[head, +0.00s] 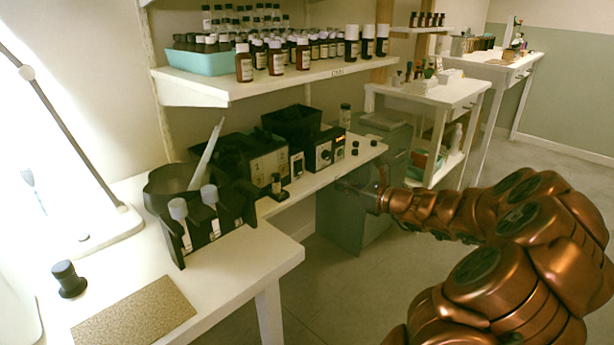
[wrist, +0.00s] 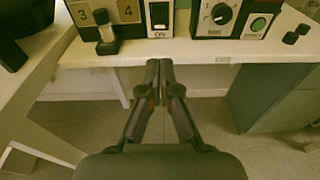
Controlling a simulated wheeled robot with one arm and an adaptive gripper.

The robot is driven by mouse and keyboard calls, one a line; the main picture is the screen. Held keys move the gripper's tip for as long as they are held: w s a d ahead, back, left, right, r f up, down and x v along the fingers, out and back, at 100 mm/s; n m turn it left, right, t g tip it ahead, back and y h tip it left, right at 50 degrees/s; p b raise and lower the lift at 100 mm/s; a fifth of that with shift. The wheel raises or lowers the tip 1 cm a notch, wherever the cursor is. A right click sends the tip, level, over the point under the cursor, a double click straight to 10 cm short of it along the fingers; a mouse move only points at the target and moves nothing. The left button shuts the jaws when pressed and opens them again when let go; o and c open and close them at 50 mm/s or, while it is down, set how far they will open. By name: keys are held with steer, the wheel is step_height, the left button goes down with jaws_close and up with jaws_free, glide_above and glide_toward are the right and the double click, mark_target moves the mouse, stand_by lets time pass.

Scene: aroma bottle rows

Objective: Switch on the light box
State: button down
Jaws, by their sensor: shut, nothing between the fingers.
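My gripper (wrist: 159,70) is shut and empty, its dark fingertips together just in front of the shelf edge in the wrist view. In the head view my gripper (head: 352,188) is beside the narrow shelf. A small white-framed unit with a dark rocker switch (wrist: 159,17) stands on the shelf directly beyond the fingertips, apart from them; the switch unit also shows in the head view (head: 297,165). To its right is a dark box with a dial (wrist: 222,14) and a green button (wrist: 258,24). I cannot tell which unit is the light box, or whether it is lit.
A box numbered 3 and 4 (wrist: 104,12), with a small stand (wrist: 106,40) before it, is left of the switch. A grey cabinet (head: 340,222) stands below. Bottles (head: 276,58) line the upper shelf.

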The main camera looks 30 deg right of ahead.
steer(key=b, duration=0.3)
glide_toward(300, 174)
steer(key=x, duration=0.5)
steer(key=shift+w+f, duration=0.1)
steer(key=shift+w, duration=0.1)
steer(key=shift+x, duration=0.95)
steer(key=shift+w+t, duration=0.3)
steer(key=shift+t, duration=0.1)
steer(key=shift+w+a, duration=0.1)
steer(key=shift+s+f, duration=0.1)
steer(key=shift+s, duration=0.3)
steer(key=f+p+v, duration=0.2)
steer(key=p+v, duration=0.1)
steer(key=v, duration=1)
steer(key=shift+s+d+f, duration=0.15)
steer(key=shift+d+f, duration=0.2)
steer(key=shift+d, duration=0.05)
